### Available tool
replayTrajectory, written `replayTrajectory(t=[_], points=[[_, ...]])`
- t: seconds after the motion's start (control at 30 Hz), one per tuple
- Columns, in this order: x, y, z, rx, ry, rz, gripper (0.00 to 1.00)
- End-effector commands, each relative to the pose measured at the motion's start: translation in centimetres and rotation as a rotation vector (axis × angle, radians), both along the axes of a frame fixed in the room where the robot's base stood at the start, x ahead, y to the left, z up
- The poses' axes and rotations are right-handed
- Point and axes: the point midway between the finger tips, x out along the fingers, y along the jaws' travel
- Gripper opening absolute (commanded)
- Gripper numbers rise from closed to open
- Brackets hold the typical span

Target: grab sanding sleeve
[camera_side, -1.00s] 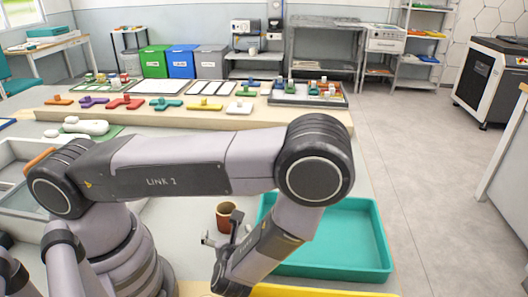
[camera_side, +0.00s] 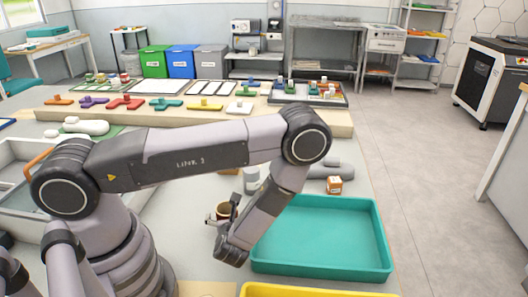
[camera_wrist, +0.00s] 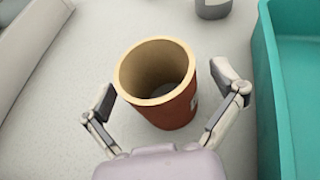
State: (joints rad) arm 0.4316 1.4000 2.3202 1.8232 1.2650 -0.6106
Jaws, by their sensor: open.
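The sanding sleeve (camera_wrist: 160,82) is a short, hollow reddish-brown cylinder with a tan rim. It stands upright on the light worktop, open end up. In the wrist view my gripper (camera_wrist: 168,98) is open, with one finger on each side of the sleeve. A gap shows between the left finger and the sleeve, and between the right finger and the sleeve. In the side view the sleeve (camera_side: 223,211) is partly hidden by my gripper (camera_side: 222,216). Whether the fingers touch it cannot be told there.
A teal tray (camera_side: 378,235) lies close on the right. A yellow tray edge (camera_side: 315,291) is at the front. A grey cylinder (camera_side: 251,180) and a small orange-brown block (camera_side: 334,185) stand behind. A long raised board (camera_side: 180,116) with coloured pieces crosses the back.

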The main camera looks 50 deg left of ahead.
Motion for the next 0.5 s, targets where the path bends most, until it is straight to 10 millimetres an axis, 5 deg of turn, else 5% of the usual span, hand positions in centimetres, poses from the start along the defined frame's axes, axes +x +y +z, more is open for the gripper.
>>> replayTrajectory(t=[0.07,0.5], points=[[0.0,-0.02,0.0,0.0,0.0,0.0,0.94],[-0.02,-0.04,0.01,0.0,0.0,0.0,0.36]])
